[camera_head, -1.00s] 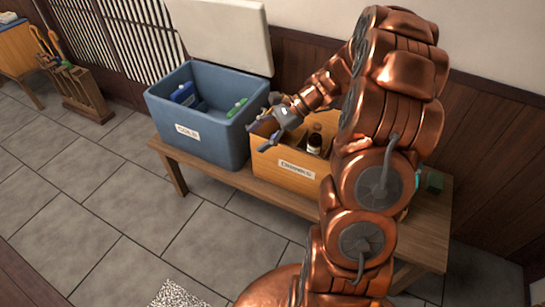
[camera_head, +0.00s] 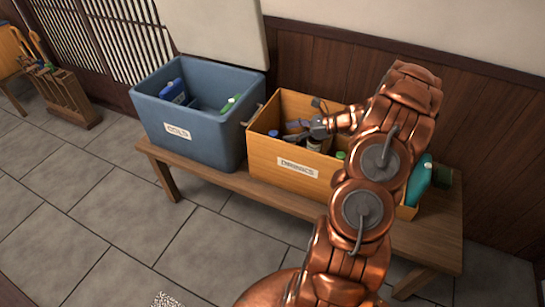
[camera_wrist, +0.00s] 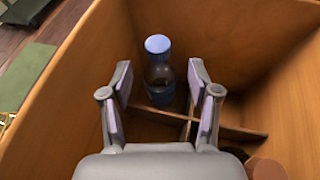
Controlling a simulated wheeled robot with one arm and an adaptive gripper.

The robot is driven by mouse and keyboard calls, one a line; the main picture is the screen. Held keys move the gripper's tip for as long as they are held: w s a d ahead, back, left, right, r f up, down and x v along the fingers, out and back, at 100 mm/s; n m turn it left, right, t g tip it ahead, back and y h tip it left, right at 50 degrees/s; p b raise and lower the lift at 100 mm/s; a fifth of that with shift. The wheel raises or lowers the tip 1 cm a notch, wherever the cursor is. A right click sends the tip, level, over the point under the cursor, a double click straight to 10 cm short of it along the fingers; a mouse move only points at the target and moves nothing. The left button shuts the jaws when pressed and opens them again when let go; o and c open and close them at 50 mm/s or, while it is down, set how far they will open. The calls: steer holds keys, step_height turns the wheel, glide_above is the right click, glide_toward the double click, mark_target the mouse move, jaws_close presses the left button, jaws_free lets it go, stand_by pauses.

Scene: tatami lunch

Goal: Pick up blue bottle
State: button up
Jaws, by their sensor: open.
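My gripper is open and empty, and the bottle appears beyond the fingertips. In the head view my gripper (camera_head: 291,131) reaches into the box from the right. The blue cap (camera_head: 274,133) shows just left of the fingers.
Thin wooden dividers (camera_wrist: 228,130) split the box. Other bottles, one with a green cap (camera_head: 341,155), stand inside. A blue cooler (camera_head: 200,139) with its lid raised is to the left on the bench (camera_head: 225,178). A teal item (camera_head: 420,179) is right of the box.

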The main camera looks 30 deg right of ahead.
mark_target(274, 133)
steer(key=shift+r+x, duration=0.1)
steer(key=shift+x, duration=1.45)
steer(key=shift+r+x, duration=0.15)
steer(key=shift+x, duration=1.45)
steer(key=shift+a, duration=0.15)
jaws_close()
